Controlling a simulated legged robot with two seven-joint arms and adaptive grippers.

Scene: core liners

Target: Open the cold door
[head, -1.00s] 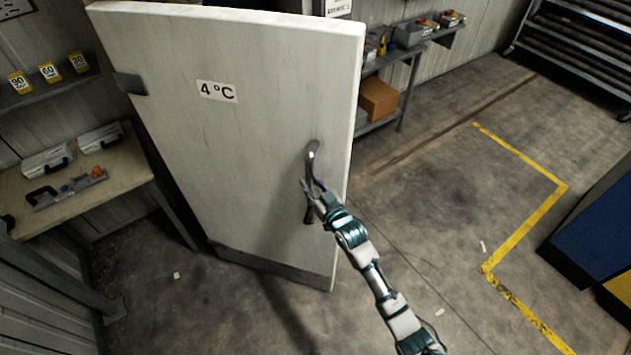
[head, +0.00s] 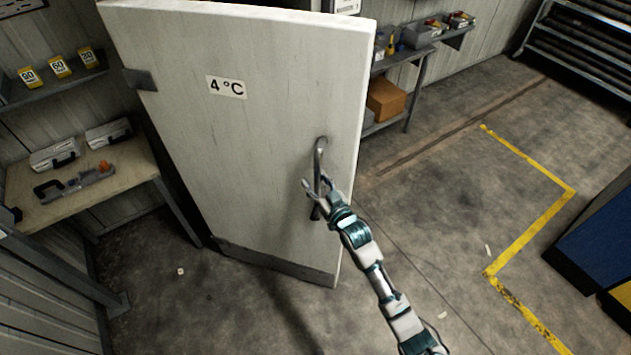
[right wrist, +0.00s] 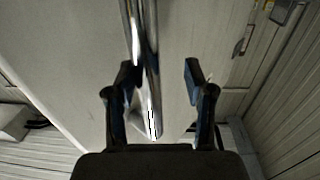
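The cold door (head: 225,140) is a tall pale panel with a "4 °C" label, standing swung out at an angle with its right edge free. A metal bracket sits at its upper left edge. Its curved metal handle (head: 319,155) is near the right edge. My right gripper (head: 313,187) is at the lower part of the handle, fingers spread on either side of it. In the right wrist view the handle bar (right wrist: 146,70) passes between the fingers of the open gripper (right wrist: 160,85), nearer the left finger, with a gap to the right finger. My left gripper is out of view.
A bench (head: 120,185) with cases and a tool stands at the left, below a shelf (head: 55,85) with yellow tags. Shelving with a cardboard box (head: 386,99) is behind the door at right. Open floor with yellow lines (head: 540,235) lies to the right.

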